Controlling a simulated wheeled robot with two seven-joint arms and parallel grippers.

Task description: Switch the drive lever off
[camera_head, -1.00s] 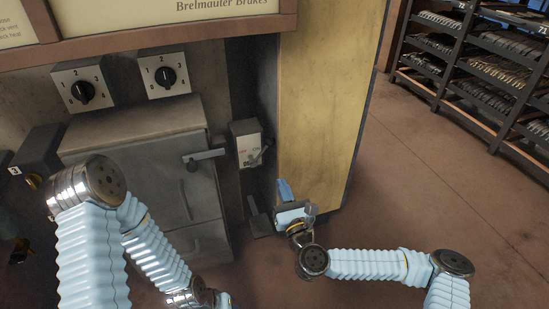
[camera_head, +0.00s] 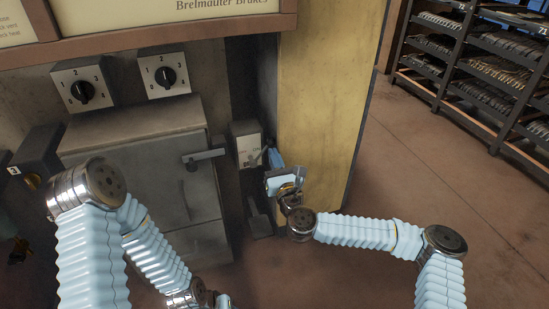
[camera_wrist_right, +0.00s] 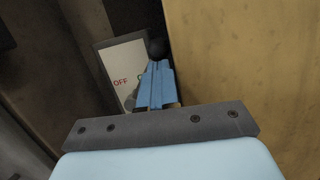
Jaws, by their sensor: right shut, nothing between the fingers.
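The drive lever's grey switch box (camera_head: 246,142) is on the wall right of the cabinet. In the right wrist view its pale plate (camera_wrist_right: 122,68) reads OFF in red, and a dark round knob (camera_wrist_right: 157,48) shows just beyond my fingertips. The lever's shaft is mostly hidden there, so its position is unclear. My right gripper (camera_head: 274,157) is shut and empty, its tips close beside the lever; contact cannot be told. Its blue fingers (camera_wrist_right: 156,75) point at the knob. My left gripper (camera_head: 222,300) is low at the bottom edge, its jaws too small to read.
A grey cabinet (camera_head: 150,165) with a protruding handle (camera_head: 204,155) stands left of the switch. Two numbered dials (camera_head: 82,90) (camera_head: 165,76) sit above it. A yellow panel (camera_head: 325,95) closely borders the right gripper. Open floor lies to the right, before shelves (camera_head: 480,65).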

